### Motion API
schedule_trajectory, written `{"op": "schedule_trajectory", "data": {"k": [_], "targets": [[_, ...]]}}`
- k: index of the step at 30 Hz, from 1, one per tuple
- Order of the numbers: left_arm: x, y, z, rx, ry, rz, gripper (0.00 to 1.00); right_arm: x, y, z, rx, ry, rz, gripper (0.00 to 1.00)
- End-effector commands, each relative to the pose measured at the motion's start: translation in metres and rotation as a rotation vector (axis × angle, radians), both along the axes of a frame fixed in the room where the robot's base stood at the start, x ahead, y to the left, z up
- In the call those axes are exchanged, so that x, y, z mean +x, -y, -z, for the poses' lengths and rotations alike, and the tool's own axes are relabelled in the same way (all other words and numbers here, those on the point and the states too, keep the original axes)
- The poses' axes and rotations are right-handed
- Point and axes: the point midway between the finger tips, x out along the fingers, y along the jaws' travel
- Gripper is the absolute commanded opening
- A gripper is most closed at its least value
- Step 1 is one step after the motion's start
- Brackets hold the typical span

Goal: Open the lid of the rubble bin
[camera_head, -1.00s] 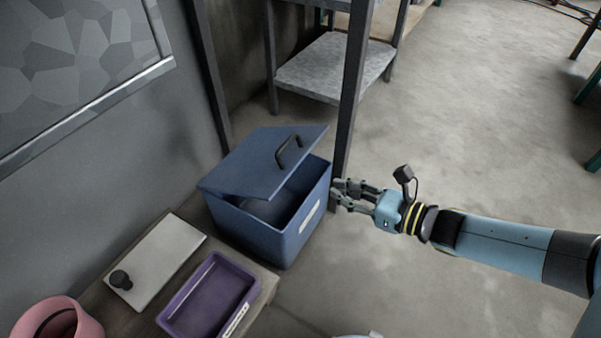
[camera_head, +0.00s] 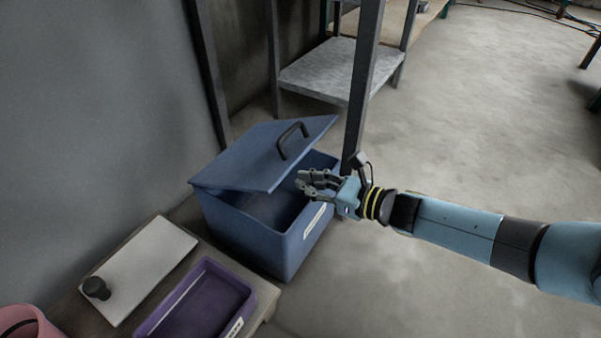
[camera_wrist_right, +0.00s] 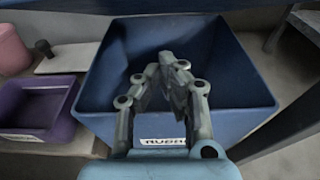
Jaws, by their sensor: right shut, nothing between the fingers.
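The blue rubble bin (camera_head: 283,259) stands in the middle of the head view with a white label on its front wall. Its blue lid (camera_head: 240,155), with a dark handle (camera_head: 292,140), is tilted partly up, hinged at the back. My right gripper (camera_head: 302,183) is shut and empty at the bin's front opening, under the raised edge of the lid. In the right wrist view the gripper (camera_wrist_right: 168,62) points into the open bin (camera_wrist_right: 112,70), and a dark blue strip along the top looks like the lid. I cannot tell whether it touches the lid. My left gripper is out of view.
A purple tray (camera_head: 249,300) and a white board (camera_head: 140,265) with a black knob lie left of the bin. A pink container (camera_head: 30,322) is at the lower left. A metal shelf post (camera_head: 362,90) stands close behind the gripper. Open floor lies right.

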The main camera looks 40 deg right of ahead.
Motion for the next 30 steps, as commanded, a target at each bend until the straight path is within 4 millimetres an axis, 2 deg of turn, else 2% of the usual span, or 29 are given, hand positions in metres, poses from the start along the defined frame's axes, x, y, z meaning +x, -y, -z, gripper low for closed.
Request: {"op": "schedule_trajectory", "data": {"k": [3, 9, 25, 30], "targets": [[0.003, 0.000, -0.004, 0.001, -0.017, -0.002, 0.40, 0.008, -0.004, -0.019, -0.001, 0.004, -0.003, 0.00], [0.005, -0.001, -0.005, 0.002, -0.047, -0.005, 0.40, 0.015, -0.006, -0.034, -0.001, 0.001, 0.000, 0.00], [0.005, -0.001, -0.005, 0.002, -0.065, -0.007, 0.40, 0.016, -0.007, -0.038, -0.001, -0.003, 0.000, 0.00], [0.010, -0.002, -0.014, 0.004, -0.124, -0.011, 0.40, 0.018, -0.007, -0.043, -0.005, -0.011, 0.000, 0.00]]}}
